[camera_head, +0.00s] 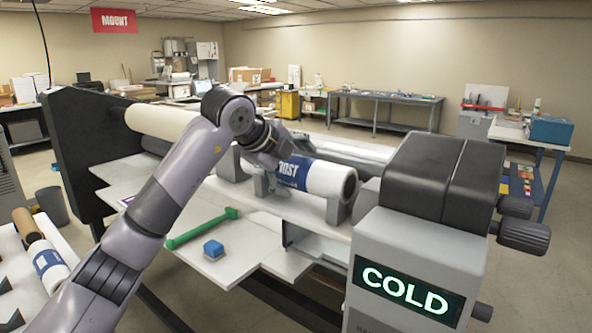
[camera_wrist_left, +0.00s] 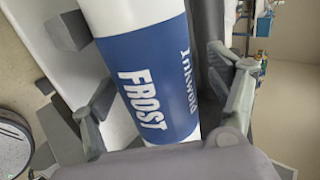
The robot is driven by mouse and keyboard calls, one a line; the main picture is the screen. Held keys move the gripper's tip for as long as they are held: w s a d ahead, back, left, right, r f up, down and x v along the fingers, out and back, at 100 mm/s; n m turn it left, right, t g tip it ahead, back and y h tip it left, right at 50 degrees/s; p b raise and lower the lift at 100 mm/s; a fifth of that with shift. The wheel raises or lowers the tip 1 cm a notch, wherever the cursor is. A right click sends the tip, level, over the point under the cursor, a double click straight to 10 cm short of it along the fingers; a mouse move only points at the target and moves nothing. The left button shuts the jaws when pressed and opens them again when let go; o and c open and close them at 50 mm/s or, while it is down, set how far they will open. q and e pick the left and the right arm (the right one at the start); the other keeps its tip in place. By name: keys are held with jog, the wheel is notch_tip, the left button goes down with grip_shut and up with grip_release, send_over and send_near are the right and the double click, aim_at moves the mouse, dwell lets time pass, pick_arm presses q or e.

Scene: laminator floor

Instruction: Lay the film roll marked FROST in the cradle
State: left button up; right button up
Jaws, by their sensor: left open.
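The film roll marked FROST (camera_head: 325,178) is white with a blue label. It lies level along the front of the laminator, and its label fills the middle of the left wrist view (camera_wrist_left: 150,85). The cradle (camera_head: 341,207) has grey upright supports under the roll, and the roll appears to rest in them. My left gripper (camera_head: 275,163) is at the roll's label from above. In the left wrist view its open fingers (camera_wrist_left: 165,98) stand on either side of the roll, without a clear grip on it. My right gripper is not in view.
A green-handled tool (camera_head: 200,228) and a blue block (camera_head: 213,249) lie on the white feed table (camera_head: 240,262). The control housing with a COLD display (camera_head: 408,290) stands right of the cradle. Other rolls (camera_head: 48,262) lie on a rack at lower left.

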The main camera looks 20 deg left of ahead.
pick_arm(q)
jog(key=v, duration=1.1)
jog(key=shift+r, duration=0.2)
jog(key=shift+s, duration=0.1)
